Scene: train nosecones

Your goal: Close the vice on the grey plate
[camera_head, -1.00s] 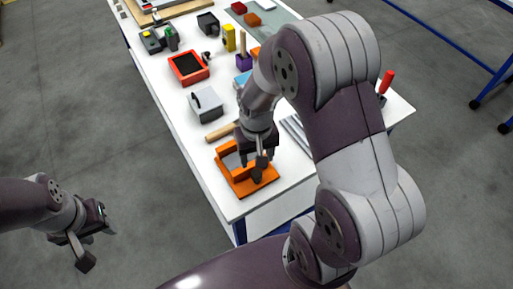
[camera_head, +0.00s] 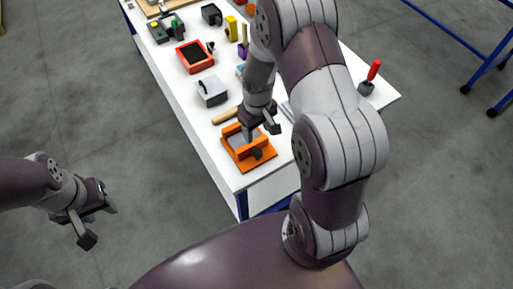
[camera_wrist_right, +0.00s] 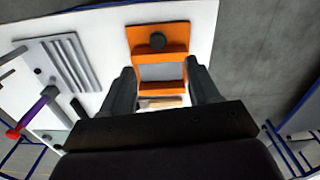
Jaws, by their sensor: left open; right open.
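The orange vice (camera_head: 262,163) sits at the near end of the white table, with a dark round knob (camera_wrist_right: 157,41) at its front. In the right wrist view its orange jaw bars lie on either side of the grey plate (camera_wrist_right: 160,72); whether they touch it I cannot tell. My right gripper (camera_head: 263,129) is open just above the vice's far part; in its wrist view the fingers (camera_wrist_right: 162,85) stand apart on either side of the vice, holding nothing. My left gripper (camera_head: 98,225) is open and empty, out over the floor left of the table.
A wooden-handled tool (camera_head: 226,115) lies just behind the vice. A grey box (camera_head: 211,92) and a red tray (camera_head: 194,57) stand further back. A ribbed grey plate (camera_wrist_right: 72,62) and a red-handled tool (camera_head: 373,72) are on the right side.

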